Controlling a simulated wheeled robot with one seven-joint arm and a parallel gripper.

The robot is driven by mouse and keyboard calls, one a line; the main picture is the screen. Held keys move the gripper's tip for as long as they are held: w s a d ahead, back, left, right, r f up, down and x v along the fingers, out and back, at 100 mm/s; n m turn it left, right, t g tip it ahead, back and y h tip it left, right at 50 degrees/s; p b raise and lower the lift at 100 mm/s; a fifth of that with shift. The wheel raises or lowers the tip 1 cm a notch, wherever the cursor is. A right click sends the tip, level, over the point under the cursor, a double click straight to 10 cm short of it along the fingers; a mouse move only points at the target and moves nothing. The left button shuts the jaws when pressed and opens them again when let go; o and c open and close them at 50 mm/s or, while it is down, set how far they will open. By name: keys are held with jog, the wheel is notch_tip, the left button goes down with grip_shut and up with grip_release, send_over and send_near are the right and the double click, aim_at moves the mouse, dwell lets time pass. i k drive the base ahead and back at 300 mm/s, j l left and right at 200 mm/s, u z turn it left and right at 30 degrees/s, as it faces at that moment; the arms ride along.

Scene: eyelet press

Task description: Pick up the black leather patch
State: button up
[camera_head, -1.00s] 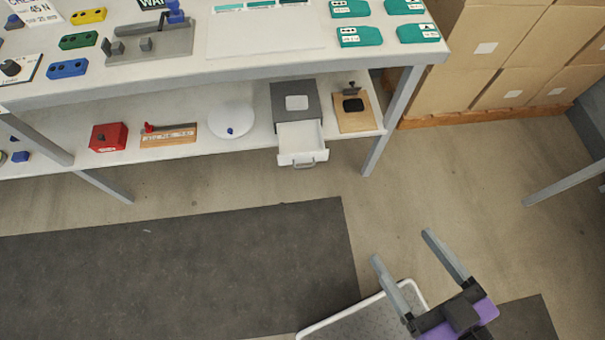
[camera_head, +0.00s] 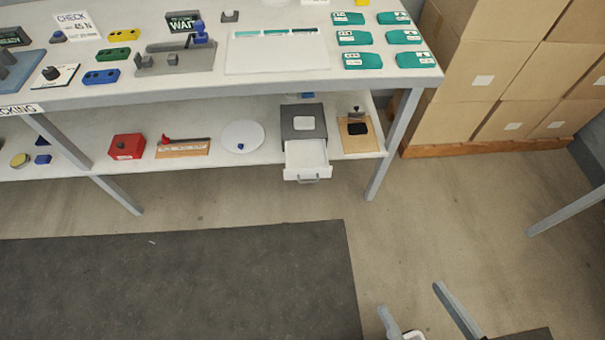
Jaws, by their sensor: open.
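A small black flat piece (camera_head: 357,129), which looks like the black leather patch, lies on a small wooden board (camera_head: 352,145) at the right end of the lower shelf. A small dark metal fitting stands at the board's back edge. My gripper (camera_head: 410,298) is at the bottom right, over the floor in the picture, with its two grey fingers spread apart and nothing between them. It is well away from the shelf and the black piece.
A grey box with an open white drawer (camera_head: 306,156) stands just left of the board. The table's right leg (camera_head: 388,155) is close to the board's right. The upper tabletop (camera_head: 290,88) lies above the shelf. Cardboard boxes (camera_head: 490,75) stand to the right. Floor in front is clear.

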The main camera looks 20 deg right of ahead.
aim_at(355, 129)
jog(key=i+l, duration=0.15)
jog(key=i, duration=0.25)
jog(key=i+l, duration=0.15)
jog(key=i, duration=0.3)
